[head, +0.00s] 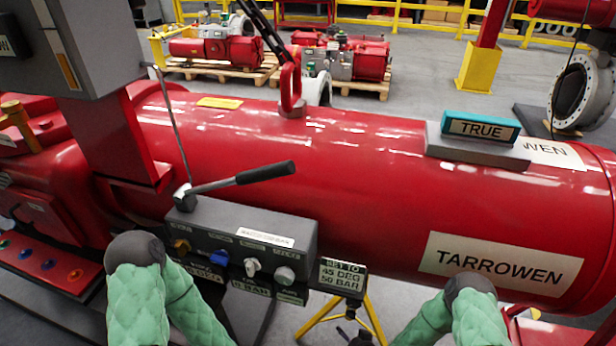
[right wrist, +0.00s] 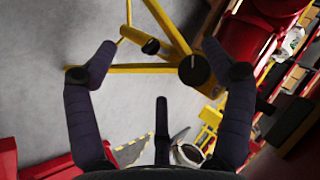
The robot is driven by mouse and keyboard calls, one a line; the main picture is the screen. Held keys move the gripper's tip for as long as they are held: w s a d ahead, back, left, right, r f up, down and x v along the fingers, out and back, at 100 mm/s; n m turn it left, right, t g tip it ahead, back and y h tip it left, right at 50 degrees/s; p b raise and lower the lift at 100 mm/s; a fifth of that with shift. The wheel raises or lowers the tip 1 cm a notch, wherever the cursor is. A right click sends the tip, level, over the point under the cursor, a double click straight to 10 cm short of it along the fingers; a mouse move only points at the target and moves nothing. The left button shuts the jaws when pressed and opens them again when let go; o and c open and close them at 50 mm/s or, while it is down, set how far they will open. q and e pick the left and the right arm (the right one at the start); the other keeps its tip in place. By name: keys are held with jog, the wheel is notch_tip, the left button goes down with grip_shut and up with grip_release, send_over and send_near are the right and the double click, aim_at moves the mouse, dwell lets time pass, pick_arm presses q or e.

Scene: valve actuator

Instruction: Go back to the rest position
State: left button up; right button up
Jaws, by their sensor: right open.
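My right gripper (right wrist: 158,50) shows in the right wrist view with its two dark fingers wide apart. Nothing is between them that I can see touching either finger. Grey floor and yellow bars lie beyond the fingers. In the head view, both of my green-sleeved arms are bent at the bottom edge, one at the left and one at the right. Neither gripper shows in the head view. My left gripper is out of sight.
A large red cylinder (head: 360,180) spans the head view. A grey control box (head: 240,230) with a black-handled lever (head: 240,180) stands before it. A small sign (head: 342,277) sits above a yellow tripod (head: 370,315). Yellow bars (right wrist: 115,69) cross the right wrist view.

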jog(key=s+a+r+n+g+p, duration=0.1)
jog(key=s+r+g, duration=0.3)
jog(key=s, duration=0.4)
jog(key=s+a+r+n+g+y+p, duration=0.1)
jog(key=s+a+r+n+g+p, duration=0.1)
jog(key=s+r, duration=0.4)
jog(key=s+a+n+g, duration=0.1)
jog(key=s+g, duration=0.1)
jog(key=shift+s+a+r+n, duration=0.25)
jog(key=shift+s+n, duration=0.15)
dwell(1.2)
